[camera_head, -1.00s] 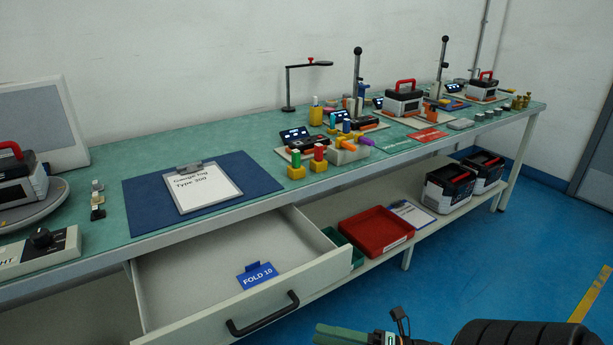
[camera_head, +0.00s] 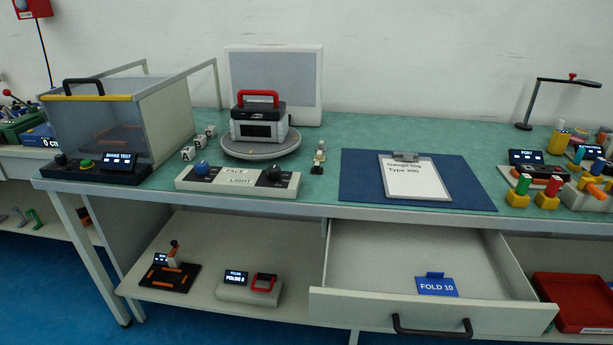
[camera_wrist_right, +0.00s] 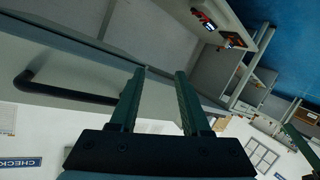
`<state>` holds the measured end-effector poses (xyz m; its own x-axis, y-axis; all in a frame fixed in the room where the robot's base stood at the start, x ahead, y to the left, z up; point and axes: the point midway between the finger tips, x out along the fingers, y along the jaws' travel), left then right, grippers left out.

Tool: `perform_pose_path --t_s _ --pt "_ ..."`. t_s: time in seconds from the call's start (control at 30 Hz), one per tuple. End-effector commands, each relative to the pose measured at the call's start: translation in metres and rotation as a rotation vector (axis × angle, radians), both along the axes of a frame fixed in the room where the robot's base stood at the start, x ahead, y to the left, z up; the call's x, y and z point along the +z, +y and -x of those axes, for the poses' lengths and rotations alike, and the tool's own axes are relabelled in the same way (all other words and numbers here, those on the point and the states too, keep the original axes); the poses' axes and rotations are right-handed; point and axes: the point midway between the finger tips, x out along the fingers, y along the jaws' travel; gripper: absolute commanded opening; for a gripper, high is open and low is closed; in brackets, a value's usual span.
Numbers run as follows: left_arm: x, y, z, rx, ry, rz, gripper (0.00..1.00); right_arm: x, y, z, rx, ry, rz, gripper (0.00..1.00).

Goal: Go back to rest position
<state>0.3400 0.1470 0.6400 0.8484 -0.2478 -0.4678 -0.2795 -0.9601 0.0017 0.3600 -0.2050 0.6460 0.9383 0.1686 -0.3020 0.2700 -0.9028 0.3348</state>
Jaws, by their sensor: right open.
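My right gripper (camera_wrist_right: 158,95) shows in the right wrist view, with its two dark green fingers apart and nothing between them. It is near the front of the open drawer, whose black handle (camera_wrist_right: 62,90) is to the left of the fingers; I cannot tell the exact gap. In the head view neither gripper shows. The drawer (camera_head: 408,262) is pulled out below the bench and holds a blue "FOLD 10" tag (camera_head: 437,286).
The green bench top (camera_head: 325,180) carries a clipboard (camera_head: 415,180) on a blue mat (camera_head: 360,190), a device on a round turntable (camera_head: 262,148), a control box (camera_head: 238,184) and a clear-walled enclosure (camera_head: 100,120). A red tray (camera_head: 575,300) is on the lower shelf.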

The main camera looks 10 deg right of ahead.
Motion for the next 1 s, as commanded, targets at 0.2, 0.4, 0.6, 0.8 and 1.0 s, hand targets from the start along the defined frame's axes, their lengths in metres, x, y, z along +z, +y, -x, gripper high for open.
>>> perform_pose_path --t_s 0.2,0.4,0.6,0.8,1.0 --pt "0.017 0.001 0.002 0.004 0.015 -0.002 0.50 0.013 0.060 0.022 -0.041 0.270 -0.298 0.47" --pt "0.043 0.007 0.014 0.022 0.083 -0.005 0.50 0.038 0.053 0.033 -0.069 0.330 -0.285 0.47" --pt "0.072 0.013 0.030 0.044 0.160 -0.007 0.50 0.066 0.046 0.049 -0.102 0.403 -0.281 0.47" --pt "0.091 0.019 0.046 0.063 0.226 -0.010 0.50 0.085 0.040 0.065 -0.130 0.466 -0.277 0.47" --pt "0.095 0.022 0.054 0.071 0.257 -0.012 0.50 0.089 0.037 0.073 -0.144 0.495 -0.276 0.47"
